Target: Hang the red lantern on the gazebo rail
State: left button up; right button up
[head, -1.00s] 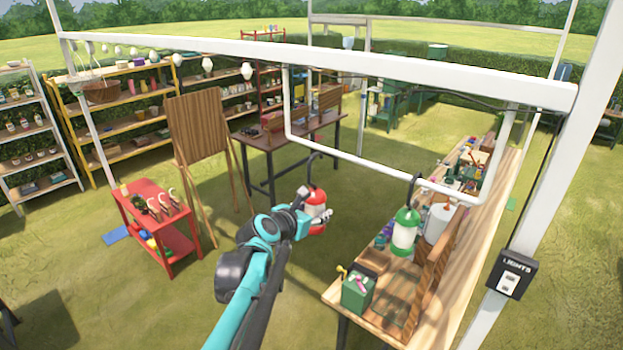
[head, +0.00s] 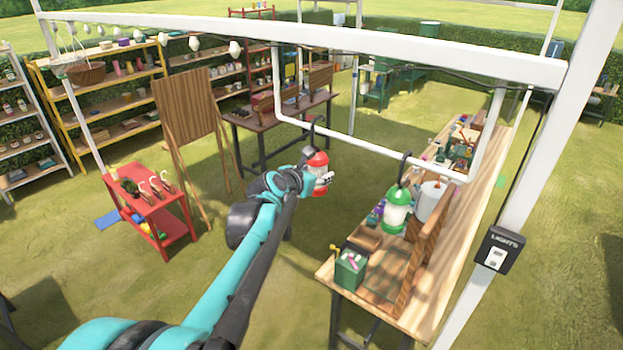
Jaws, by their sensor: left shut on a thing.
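The red lantern (head: 318,160) has a red cap, a pale body and a dark hook on top. My left gripper (head: 322,180) is shut on it and holds it upright in the air; the fingers partly hide its lower body. The lantern's hook top shows close to the white hanging rail (head: 350,139) of the gazebo, near its left end. I cannot tell whether hook and rail touch. A green lantern (head: 397,212) hangs by its dark hook from the right part of the same rail. My right gripper is not in view.
A long wooden bench (head: 440,290) with a green box (head: 350,266) and several items stands at the right. A white post (head: 530,170) carries a dark switch box (head: 497,252). A red cart (head: 150,210) and an easel (head: 187,110) stand left. Grass between is clear.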

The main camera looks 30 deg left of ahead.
pick_arm(q)
jog(key=shift+w+d, duration=0.1)
jog(key=shift+w, duration=1.4)
jog(key=shift+f+b, duration=1.4)
jog(key=shift+f, duration=0.15)
jog(key=shift+f+b, duration=0.3)
jog(key=shift+s, duration=0.15)
jog(key=o, duration=1.5)
jog(key=shift+c, duration=0.2)
jog(key=shift+o, duration=0.4)
jog(key=shift+o, duration=1.1)
